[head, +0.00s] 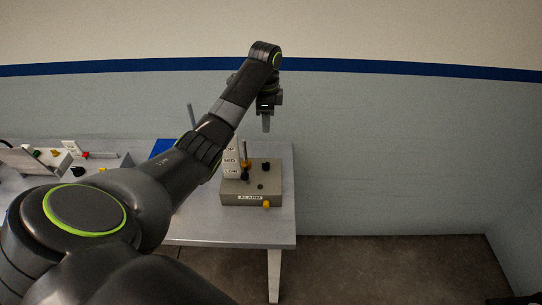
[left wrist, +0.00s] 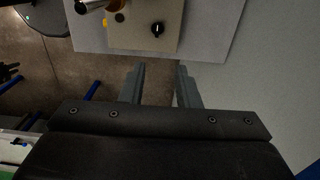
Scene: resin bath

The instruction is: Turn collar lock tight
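A beige control box (head: 238,198) labelled ALARM stands on the table. An upright rod (head: 244,152) with an orange-brown part (head: 244,167) rises beside a panel marked MID and LOW. A black knob (head: 265,167) sits right of the rod; in the left wrist view the knob (left wrist: 157,29) carries a white mark. I cannot tell which part is the collar lock. My left gripper (head: 266,126) hangs above and behind the box, apart from it. In the left wrist view its fingers (left wrist: 160,75) are parted with nothing between them. My right gripper is not in view.
The grey table (head: 215,232) ends just right of the box. A yellow button (head: 266,204) is on the box front. A blue item (head: 161,148) and another device with coloured knobs (head: 62,160) stand to the left. The wall is behind; the floor at right is clear.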

